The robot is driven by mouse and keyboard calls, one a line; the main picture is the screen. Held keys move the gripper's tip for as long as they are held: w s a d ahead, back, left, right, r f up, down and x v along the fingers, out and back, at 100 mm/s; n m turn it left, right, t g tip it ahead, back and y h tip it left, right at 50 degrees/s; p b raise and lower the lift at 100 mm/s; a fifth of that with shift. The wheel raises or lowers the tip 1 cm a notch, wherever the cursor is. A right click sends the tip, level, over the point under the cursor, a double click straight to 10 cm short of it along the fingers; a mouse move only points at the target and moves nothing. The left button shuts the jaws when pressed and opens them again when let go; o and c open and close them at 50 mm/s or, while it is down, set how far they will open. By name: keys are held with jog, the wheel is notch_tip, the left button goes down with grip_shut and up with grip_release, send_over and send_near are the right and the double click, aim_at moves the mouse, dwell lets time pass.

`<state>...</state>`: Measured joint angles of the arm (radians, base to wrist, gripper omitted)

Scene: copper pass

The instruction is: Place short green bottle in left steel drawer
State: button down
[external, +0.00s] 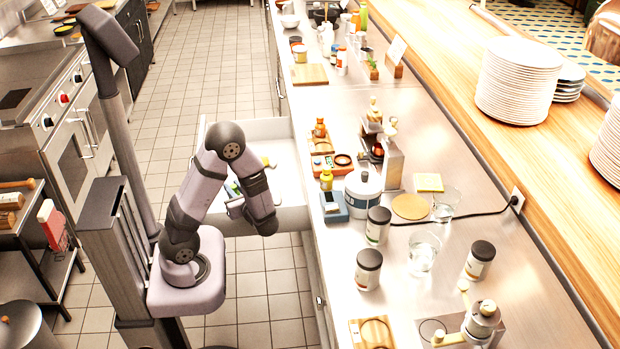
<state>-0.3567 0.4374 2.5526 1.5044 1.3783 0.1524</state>
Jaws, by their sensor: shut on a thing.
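A drawer (250,130) with pale inner walls stands pulled out from the steel counter, in the middle left of the external view. My gripper (231,198) is low over the front part of this drawer, partly hidden by my wrist. It is shut on a small green thing (234,187), which looks like the short green bottle. Only a little of it shows, so its tilt and whether it touches the drawer floor cannot be told. A small yellow-green thing (265,161) shows farther back in the drawer, partly behind my arm.
The steel counter (420,110) runs along the drawer's right side. Near its edge stand a yellow bottle (326,178), a blue-grey scale (333,206), a steel pot (362,192) and dark-lidded jars (368,270). Tiled floor (250,285) lies free in front of the drawer.

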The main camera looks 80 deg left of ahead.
jog(key=shift+f, duration=0.6)
jog(key=shift+f+b, duration=0.35)
jog(key=shift+f, duration=0.05)
jog(key=shift+f, duration=0.25)
jog(key=c, duration=1.6)
grip_release()
jog(key=shift+r, duration=0.1)
jog(key=shift+r+p, duration=0.5)
jog(key=shift+r, duration=0.25)
jog(key=v, duration=1.2)
jog(key=shift+w+f, duration=0.1)
jog(key=shift+f, duration=0.2)
